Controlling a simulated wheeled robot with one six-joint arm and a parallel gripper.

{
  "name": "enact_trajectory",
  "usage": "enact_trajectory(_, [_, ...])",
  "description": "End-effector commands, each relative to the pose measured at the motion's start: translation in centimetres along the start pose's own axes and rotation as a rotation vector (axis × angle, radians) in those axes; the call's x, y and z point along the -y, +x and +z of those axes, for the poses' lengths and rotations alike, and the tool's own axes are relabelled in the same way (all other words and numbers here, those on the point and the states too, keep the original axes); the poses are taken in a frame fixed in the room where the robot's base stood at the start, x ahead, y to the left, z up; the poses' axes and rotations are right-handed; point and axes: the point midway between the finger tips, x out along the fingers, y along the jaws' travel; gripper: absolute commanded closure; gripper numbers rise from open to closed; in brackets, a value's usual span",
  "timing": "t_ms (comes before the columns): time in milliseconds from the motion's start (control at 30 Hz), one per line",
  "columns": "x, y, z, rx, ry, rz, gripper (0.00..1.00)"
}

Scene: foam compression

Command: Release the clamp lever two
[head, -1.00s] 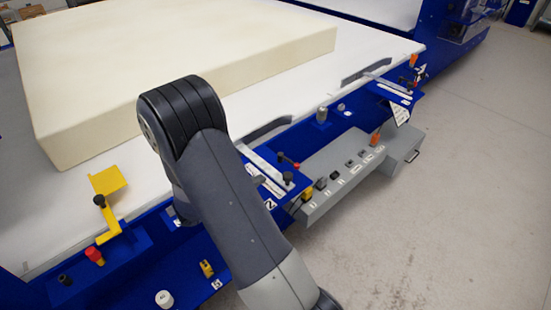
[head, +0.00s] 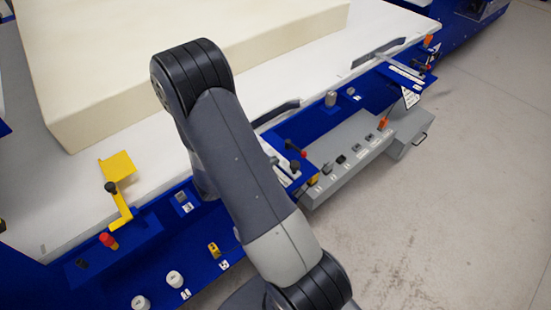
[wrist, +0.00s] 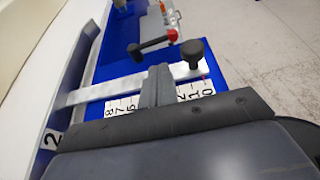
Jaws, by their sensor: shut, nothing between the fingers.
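The clamp marked 2 has a pale metal bar (wrist: 85,94) beside a numbered scale (wrist: 120,107) in the wrist view. An upright black knob (wrist: 192,53) stands at the bar's right end; a black knob also shows in the head view (head: 295,165). A dark lever with a black knob (wrist: 135,52) and a red ball (wrist: 172,35) lies just beyond. My gripper (wrist: 158,70) is shut and empty, its fingers overlapping the bar left of the upright knob. I cannot tell whether they touch it. In the head view my arm hides the gripper and part of the clamp.
A large cream foam block (head: 190,50) lies on the white table (head: 345,45). A yellow bracket (head: 120,170) and a red button (head: 108,240) are at the left. A grey control box (head: 350,165) stands right of the clamp. Open floor (head: 470,180) lies to the right.

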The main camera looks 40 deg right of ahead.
Motion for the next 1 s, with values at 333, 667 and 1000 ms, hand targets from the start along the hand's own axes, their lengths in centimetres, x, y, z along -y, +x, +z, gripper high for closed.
enact_trajectory(333, [0.2,5.9,0.1,-0.001,-0.001,-0.005,1.0])
enact_trajectory(667, [0.1,8.4,0.0,-0.001,-0.001,-0.001,1.0])
enact_trajectory(1000, [0.0,8.4,-0.1,-0.001,-0.001,0.0,1.0])
